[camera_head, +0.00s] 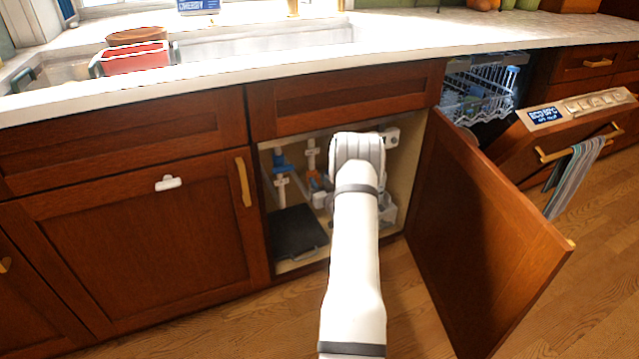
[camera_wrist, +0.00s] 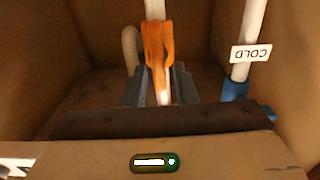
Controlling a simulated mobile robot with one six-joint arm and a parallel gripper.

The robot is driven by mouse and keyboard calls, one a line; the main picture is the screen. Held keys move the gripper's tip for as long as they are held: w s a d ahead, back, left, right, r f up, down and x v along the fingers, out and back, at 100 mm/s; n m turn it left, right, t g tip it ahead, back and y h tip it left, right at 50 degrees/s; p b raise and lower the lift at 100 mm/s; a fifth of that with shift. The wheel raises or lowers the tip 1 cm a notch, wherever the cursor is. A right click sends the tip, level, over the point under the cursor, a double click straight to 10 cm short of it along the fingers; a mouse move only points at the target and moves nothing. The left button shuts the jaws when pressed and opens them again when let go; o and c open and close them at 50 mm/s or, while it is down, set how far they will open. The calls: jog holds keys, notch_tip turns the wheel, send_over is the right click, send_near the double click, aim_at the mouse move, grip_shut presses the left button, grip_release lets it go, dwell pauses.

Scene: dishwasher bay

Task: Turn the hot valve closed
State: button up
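The hot valve's orange handle (camera_wrist: 158,42) is in the upper middle of the wrist view, on a white pipe. In the head view, its orange part (camera_head: 314,181) shows just left of my arm. My gripper (camera_wrist: 160,88) has its dark grey fingers at the handle's lower part, one on each side. I cannot tell whether they touch it or are clamped on it. The blue cold valve (camera_wrist: 235,91) stands to the right in the wrist view, under an upside-down COLD label (camera_wrist: 251,53). In the head view, my arm hides the gripper.
The open cabinet door (camera_head: 480,235) stands to the right of my arm. A dark flat object (camera_head: 296,234) lies on the cabinet floor at the left. Cabinet walls close in on both sides. The open dishwasher (camera_head: 570,125) is farther right.

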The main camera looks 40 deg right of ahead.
grip_shut()
jog(key=shift+f, duration=0.1)
jog(key=shift+m, duration=0.3)
jog(key=shift+s+d+f+m+p, duration=0.1)
jog(key=shift+d+f+m+p, duration=0.2)
jog(key=shift+m, duration=2.55)
jog(key=shift+d+f+m+p, duration=0.15)
jog(key=shift+f+m+p, duration=0.2)
jog(key=shift+m, duration=2.55)
jog(key=shift+s+d+f+m+p, duration=0.1)
jog(key=shift+d+f+m+p, duration=0.2)
jog(key=shift+m, duration=2.55)
jog(key=shift+a, duration=0.1)
